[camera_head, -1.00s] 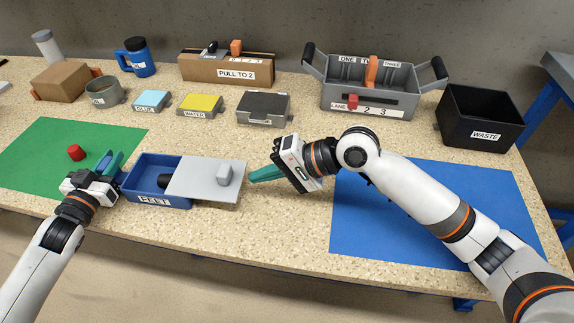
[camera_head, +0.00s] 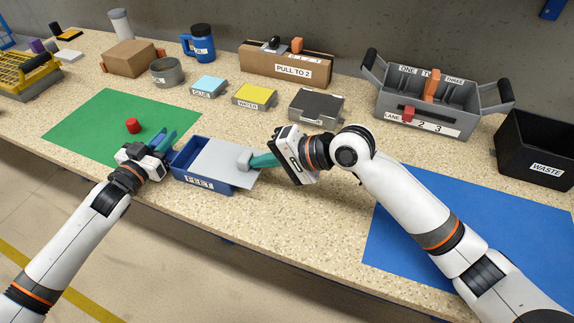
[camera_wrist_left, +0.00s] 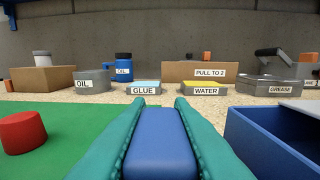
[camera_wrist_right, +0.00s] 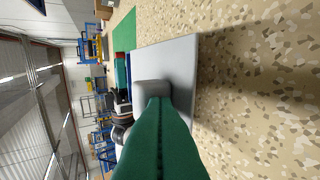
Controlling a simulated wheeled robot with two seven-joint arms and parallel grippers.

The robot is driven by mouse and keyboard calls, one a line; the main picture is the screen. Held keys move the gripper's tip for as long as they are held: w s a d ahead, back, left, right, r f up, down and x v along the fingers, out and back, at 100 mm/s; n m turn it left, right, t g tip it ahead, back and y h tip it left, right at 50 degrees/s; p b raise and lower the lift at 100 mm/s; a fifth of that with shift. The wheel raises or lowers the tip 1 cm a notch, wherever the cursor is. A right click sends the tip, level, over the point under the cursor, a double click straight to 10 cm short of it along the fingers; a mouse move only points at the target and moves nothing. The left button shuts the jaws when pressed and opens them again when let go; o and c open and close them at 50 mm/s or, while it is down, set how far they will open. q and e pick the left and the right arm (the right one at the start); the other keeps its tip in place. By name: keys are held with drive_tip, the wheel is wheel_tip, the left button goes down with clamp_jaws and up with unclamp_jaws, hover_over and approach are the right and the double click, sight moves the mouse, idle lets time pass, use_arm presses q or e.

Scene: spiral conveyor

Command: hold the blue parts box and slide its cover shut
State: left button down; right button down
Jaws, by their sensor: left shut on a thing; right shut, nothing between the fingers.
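The knob also shows in the right wrist view (camera_wrist_right: 152,90), right at the fingertips.
A red cylinder (camera_head: 133,125) stands on the green mat (camera_head: 90,125) behind my left gripper. GLUE (camera_head: 208,86), WATER (camera_head: 254,95) and dark grey (camera_head: 316,105) boxes stand behind the blue box. A blue mat (camera_head: 430,220) lies at the right, partly under my right arm.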

sight(242, 155)
use_arm(q)
drive_tip(key=shift+f, duration=0.25)
use_arm(e)
drive_tip(key=a, duration=0.2)
drive_tip(key=w+a, duration=0.1)
drive_tip(key=a, duration=0.1)
drive_tip(key=shift+w+a, duration=0.15)
drive_tip(key=shift+a, duration=0.25)
drive_tip(key=shift+d, duration=0.2)
drive_tip(key=v, duration=1.2)
use_arm(q)
drive_tip(key=c, duration=1.2)
unclamp_jaws()
drive_tip(key=shift+r, duration=0.1)
drive_tip(key=v, duration=1.2)
